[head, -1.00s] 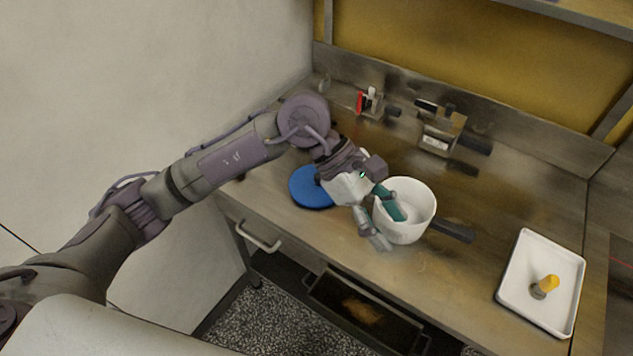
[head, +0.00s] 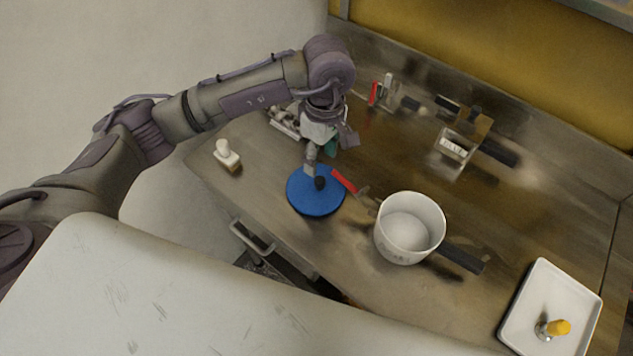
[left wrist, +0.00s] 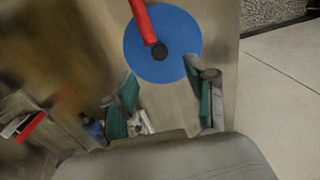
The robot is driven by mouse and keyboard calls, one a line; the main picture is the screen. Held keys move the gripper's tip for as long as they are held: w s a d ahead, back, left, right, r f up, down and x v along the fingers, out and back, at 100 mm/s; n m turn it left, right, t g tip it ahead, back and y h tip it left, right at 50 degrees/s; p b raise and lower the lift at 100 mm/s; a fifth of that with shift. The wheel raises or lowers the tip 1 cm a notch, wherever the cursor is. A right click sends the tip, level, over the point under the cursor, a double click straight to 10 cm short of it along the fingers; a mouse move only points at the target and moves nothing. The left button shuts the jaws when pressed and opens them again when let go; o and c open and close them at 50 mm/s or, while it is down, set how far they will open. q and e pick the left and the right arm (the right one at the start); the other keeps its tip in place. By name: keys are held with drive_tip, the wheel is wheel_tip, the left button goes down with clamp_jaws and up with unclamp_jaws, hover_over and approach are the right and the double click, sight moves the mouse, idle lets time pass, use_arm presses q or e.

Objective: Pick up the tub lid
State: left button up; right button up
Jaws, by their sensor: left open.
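The tub lid is taken to be the blue disc (head: 316,200) with a black knob (head: 320,183), lying flat on the steel counter left of the white tub (head: 409,228). My left gripper (head: 319,155) is open and empty, pointing down over the lid's far edge. In the left wrist view the lid (left wrist: 165,22) lies just beyond the two teal-padded fingers (left wrist: 161,72), its knob between and ahead of them. I cannot tell the height gap. My right gripper is not in view.
A red-handled tool (head: 343,181) lies at the lid's right edge; its handle overlaps the lid in the left wrist view. A white-and-tan brush-like item (head: 227,157) is at left. A white tray (head: 533,312) with a yellow-topped item is at right. A dark handle (head: 460,258) lies by the tub.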

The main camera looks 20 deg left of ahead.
sight(320, 179)
use_arm(q)
drive_tip(key=shift+w+f, duration=0.2)
drive_tip(key=shift+f, duration=1)
drive_tip(key=shift+s+f+p, duration=0.15)
drive_tip(key=shift+f+p, duration=0.35)
drive_tip(key=shift+p, duration=0.05)
drive_tip(key=shift+s+f+p, duration=0.15)
drive_tip(key=shift+f+p, duration=0.35)
drive_tip(key=shift+p, duration=0.05)
wheel_tip(320, 179, down, 2)
drive_tip(key=shift+s+f+p, duration=0.15)
drive_tip(key=shift+f+p, duration=0.1)
drive_tip(key=shift+p, duration=0.15)
drive_tip(key=shift+f, duration=0.5)
drive_tip(key=c, duration=0.8)
clamp_jaws()
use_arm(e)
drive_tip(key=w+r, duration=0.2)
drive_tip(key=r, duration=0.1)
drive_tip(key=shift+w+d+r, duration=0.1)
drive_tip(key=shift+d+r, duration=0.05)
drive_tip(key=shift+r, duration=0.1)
